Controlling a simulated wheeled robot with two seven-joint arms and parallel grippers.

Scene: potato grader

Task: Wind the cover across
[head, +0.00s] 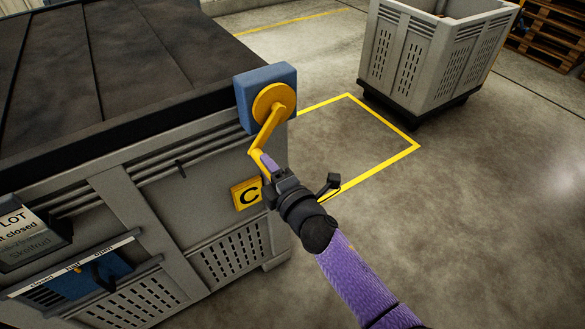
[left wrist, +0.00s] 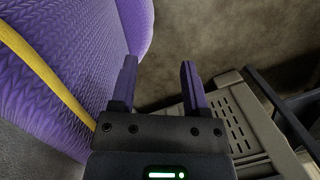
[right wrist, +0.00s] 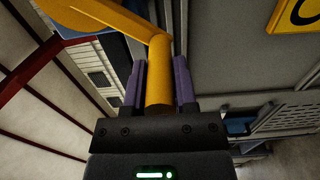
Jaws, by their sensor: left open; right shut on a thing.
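The dark cover (head: 110,65) lies over the top of the grey box (head: 140,205) at the left of the head view. A blue crank housing (head: 285,77) with a yellow hub and crank arm (head: 269,129) sits at the box's near right top corner. My right gripper (head: 265,165) is shut on the crank's yellow handle, which shows between its fingers in the right wrist view (right wrist: 158,85). The crank arm hangs down and slightly left from the hub. My left gripper (left wrist: 158,85) is open and empty in the left wrist view, and is out of the head view.
A yellow C plate (head: 247,194) is on the box side below the crank. A blue slide panel (head: 75,283) and a sign (head: 28,232) are at lower left. A grey crate (head: 430,55) stands at the back right. Floor with yellow lines (head: 400,153) is clear between.

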